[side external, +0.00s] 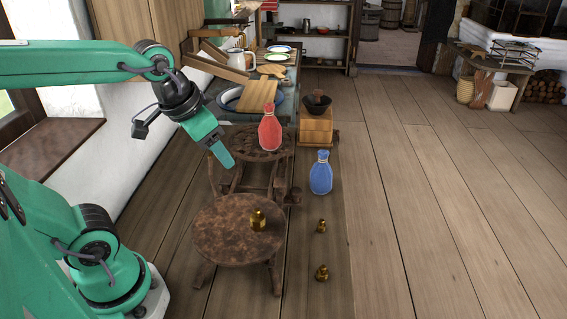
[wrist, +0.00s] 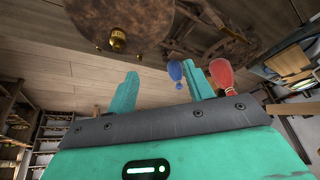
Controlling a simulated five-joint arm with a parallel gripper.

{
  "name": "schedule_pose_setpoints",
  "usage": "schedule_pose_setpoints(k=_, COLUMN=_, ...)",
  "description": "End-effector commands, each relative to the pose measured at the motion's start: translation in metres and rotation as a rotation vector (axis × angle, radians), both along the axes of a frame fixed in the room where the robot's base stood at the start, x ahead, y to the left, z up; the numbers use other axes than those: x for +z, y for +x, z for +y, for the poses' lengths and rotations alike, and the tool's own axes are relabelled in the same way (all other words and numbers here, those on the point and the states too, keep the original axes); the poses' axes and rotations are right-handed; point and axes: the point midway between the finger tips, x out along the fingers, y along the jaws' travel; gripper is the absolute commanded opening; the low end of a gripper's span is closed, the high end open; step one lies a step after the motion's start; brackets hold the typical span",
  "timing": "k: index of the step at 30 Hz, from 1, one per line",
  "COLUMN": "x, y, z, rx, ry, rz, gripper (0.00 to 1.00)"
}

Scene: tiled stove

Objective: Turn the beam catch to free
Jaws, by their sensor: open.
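A dark wooden balance has a round front pan (side external: 225,232), a rear round pan (side external: 245,140) and a beam frame (side external: 252,178) between them. A red sack (side external: 270,131) stands on the rear pan and a brass weight (side external: 258,221) on the front pan. I cannot tell for sure which part is the beam catch; a small knob (side external: 294,196) shows at the frame's right side. My gripper (side external: 229,163) is open and empty, above and left of the frame. In the wrist view its fingers (wrist: 160,82) are apart, with the front pan (wrist: 105,18) and frame (wrist: 205,35) beyond.
A blue sack (side external: 321,175) stands on the boards right of the balance. Two smaller brass weights (side external: 321,226) (side external: 322,273) stand nearer. The boards at right are clear.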

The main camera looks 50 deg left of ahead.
Motion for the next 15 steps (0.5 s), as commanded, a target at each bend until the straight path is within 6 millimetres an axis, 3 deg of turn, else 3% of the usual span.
schedule_pose_setpoints(k=15, x=-0.018, y=0.088, z=-0.003, rx=-0.186, ry=0.062, rz=0.174, gripper=0.52)
